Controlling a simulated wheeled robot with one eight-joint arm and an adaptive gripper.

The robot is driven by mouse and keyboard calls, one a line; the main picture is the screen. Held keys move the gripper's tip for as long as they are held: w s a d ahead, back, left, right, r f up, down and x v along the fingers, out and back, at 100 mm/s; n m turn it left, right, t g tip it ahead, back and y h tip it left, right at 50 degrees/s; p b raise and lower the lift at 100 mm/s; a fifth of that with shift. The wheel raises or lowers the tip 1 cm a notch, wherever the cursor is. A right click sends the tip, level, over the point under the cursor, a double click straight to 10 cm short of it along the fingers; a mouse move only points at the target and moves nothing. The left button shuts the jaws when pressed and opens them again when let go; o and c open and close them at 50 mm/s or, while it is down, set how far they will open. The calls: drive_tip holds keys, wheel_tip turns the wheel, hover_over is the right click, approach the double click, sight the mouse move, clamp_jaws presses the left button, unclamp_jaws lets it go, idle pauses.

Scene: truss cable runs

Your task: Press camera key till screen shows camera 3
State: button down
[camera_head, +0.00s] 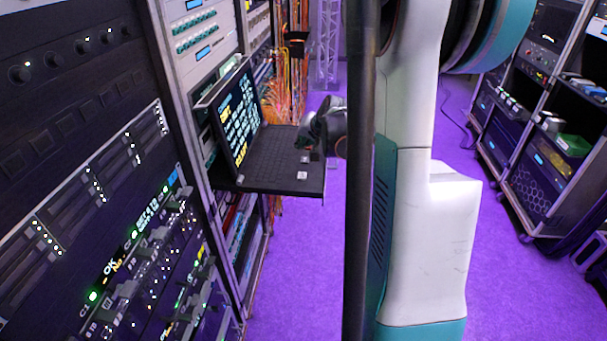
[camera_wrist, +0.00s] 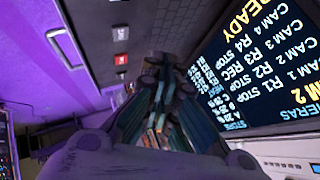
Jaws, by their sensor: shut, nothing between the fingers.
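The screen (camera_head: 238,118) stands tilted up at the back of a pull-out keyboard tray (camera_head: 268,178). In the wrist view the screen (camera_wrist: 262,65) is turned sideways; a large yellow line reads CAM 2, beside smaller camera rows and READY. A white key (camera_wrist: 120,33) and a red key (camera_wrist: 121,59) show on the dark keyboard; their labels are not legible. The white key also shows in the head view (camera_head: 302,175). My gripper (camera_head: 303,144) is shut and empty above the keyboard's right side. Its fingertips (camera_wrist: 165,62) appear near the red key; contact cannot be told.
Equipment racks (camera_head: 95,150) line the left side, close to the tray. Orange cables (camera_head: 290,85) hang behind it. Another rack (camera_head: 545,130) stands at the right. The purple floor (camera_head: 300,265) in front of the tray is clear.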

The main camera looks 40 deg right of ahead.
sight(305, 174)
drive_tip(key=shift+s+d+f, duration=0.15)
drive_tip(key=shift+d+f, duration=0.15)
drive_tip(key=shift+d, duration=0.25)
drive_tip(key=shift+f, duration=0.1)
wheel_tip(305, 174, down, 9)
drive_tip(key=b, duration=0.6)
idle(1.3)
drive_tip(key=shift+f+b, duration=0.2)
drive_tip(key=shift+b, duration=0.35)
drive_tip(key=shift+f+b, duration=0.35)
drive_tip(key=shift+f, duration=0.1)
idle(0.4)
drive_tip(key=shift+r, duration=0.15)
drive_tip(key=shift+r+p, duration=0.5)
drive_tip(key=shift+r, duration=0.2)
